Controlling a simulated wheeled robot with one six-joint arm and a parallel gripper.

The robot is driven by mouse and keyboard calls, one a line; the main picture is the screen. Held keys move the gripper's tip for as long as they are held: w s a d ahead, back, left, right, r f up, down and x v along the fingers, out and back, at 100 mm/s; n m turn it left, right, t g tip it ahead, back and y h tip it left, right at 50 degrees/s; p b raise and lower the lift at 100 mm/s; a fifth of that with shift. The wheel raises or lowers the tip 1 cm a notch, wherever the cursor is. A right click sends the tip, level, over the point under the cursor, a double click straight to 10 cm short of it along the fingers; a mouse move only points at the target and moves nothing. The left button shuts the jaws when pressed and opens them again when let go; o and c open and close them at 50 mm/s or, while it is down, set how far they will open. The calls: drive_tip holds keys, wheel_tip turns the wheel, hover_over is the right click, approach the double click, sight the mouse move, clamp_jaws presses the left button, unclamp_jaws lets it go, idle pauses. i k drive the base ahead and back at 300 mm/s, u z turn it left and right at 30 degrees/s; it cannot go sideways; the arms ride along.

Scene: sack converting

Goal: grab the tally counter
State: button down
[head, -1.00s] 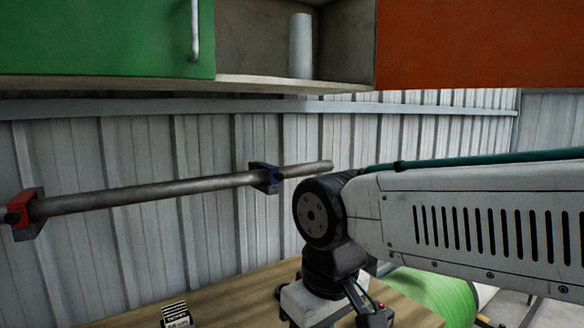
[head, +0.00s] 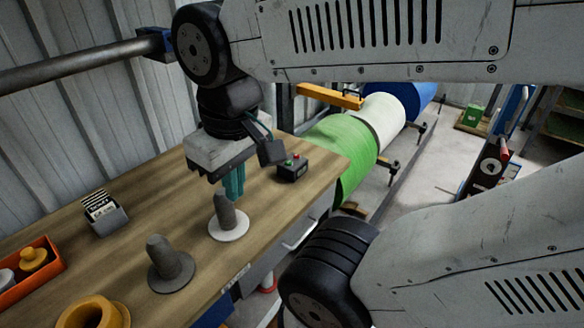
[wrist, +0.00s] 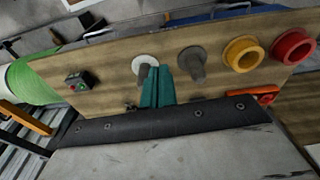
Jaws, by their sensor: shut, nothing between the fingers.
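I cannot make out a tally counter for certain in either view. My gripper (head: 233,188) points down over the wooden bench (head: 135,212), its teal fingers together and empty. In the wrist view the fingers (wrist: 158,72) show between two pegs. A dark peg on a white disc (head: 228,218) stands close to the fingertips in the head view; whether they touch it I cannot tell. A small dark box with red and green buttons (head: 292,168) sits right of the gripper, apart from it, and also shows in the wrist view (wrist: 78,82).
A grey peg (head: 170,265), a yellow ring (head: 92,314), a card box (head: 104,213) and an orange tray (head: 36,266) stand on the bench. A red ring (wrist: 293,46) shows in the wrist view. Green (head: 342,152), white and blue rolls lie beyond the bench.

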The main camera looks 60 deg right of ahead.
sight(299, 167)
drive_tip(key=z, duration=2)
drive_tip(key=k, duration=0.4)
drive_tip(key=u, duration=1.25)
